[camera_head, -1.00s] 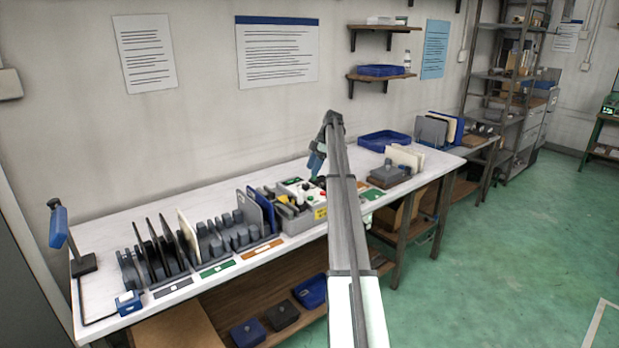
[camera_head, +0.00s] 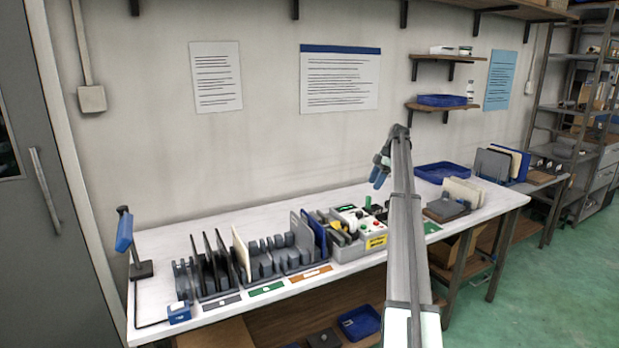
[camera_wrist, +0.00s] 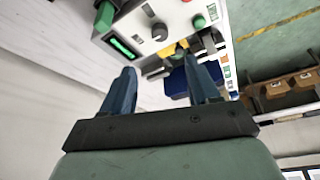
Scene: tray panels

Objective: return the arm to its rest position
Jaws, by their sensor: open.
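My gripper (camera_wrist: 160,88) is open in the wrist view, its two blue fingers apart with nothing between them. In the head view my gripper (camera_head: 378,172) hangs at the far end of my grey arm, above the back of the white table (camera_head: 160,240). A grey control box with a green screen, knobs and a green button (camera_wrist: 150,25) lies beyond the fingertips in the wrist view. The same box (camera_head: 358,222) stands on the table left of my arm in the head view. My arm hides part of the table behind it.
Racks of upright panels (camera_head: 210,265) stand on the table's left half, near a blue lamp-like stand (camera_head: 125,235). A blue tray (camera_head: 442,172) and a block holding pale panels (camera_head: 462,192) are right of my arm. Wall shelves (camera_head: 443,106) hang behind.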

